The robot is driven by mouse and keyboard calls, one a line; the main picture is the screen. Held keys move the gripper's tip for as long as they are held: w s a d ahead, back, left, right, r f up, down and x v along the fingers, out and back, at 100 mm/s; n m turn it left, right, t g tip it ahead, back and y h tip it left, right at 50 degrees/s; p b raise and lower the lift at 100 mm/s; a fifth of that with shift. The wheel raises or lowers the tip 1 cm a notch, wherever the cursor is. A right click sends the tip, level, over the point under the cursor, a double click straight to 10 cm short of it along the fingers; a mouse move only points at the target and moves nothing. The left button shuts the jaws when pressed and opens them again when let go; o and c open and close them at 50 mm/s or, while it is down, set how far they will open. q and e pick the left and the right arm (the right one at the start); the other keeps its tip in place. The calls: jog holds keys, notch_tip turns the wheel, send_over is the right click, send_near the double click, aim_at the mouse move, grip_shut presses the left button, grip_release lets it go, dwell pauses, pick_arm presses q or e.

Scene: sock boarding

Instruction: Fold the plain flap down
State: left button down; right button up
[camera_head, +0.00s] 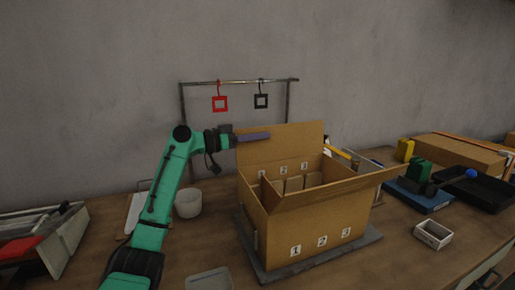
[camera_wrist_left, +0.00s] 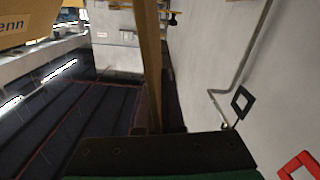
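An open cardboard box (camera_head: 265,222) stands on a dark board in the head view, with number labels on its front wall. Its back flap (camera_head: 297,141) stands upright and shows no print on the side facing me. Its front flap (camera_head: 335,188) slants outward and also looks plain. My left gripper (camera_head: 254,136) is at the upper left of the back flap, in front of its face; I cannot tell whether it touches. In the left wrist view, a narrow brown strip (camera_wrist_left: 151,60), likely the flap edge-on, rises beyond the dark gripper body. Its finger opening is unclear. My right gripper is not in view.
A rail with a red square tag (camera_head: 220,103) and a black one (camera_head: 261,101) stands behind the box. A white cup (camera_head: 188,204) is left of it. A small white tray (camera_head: 433,234) and a black tray (camera_head: 484,190) lie to the right.

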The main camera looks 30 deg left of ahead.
pick_arm(q)
jog(key=shift+s+d+m+b, duration=0.45)
jog(key=shift+d+m+b, duration=0.2)
jog(key=shift+m+b, duration=0.5)
jog(key=shift+r, duration=0.1)
jog(key=c, duration=1)
grip_release()
jog(key=shift+c, duration=0.2)
notch_tip(320, 180, up, 20)
jog(key=p, duration=0.5)
jog(key=shift+c, duration=0.3)
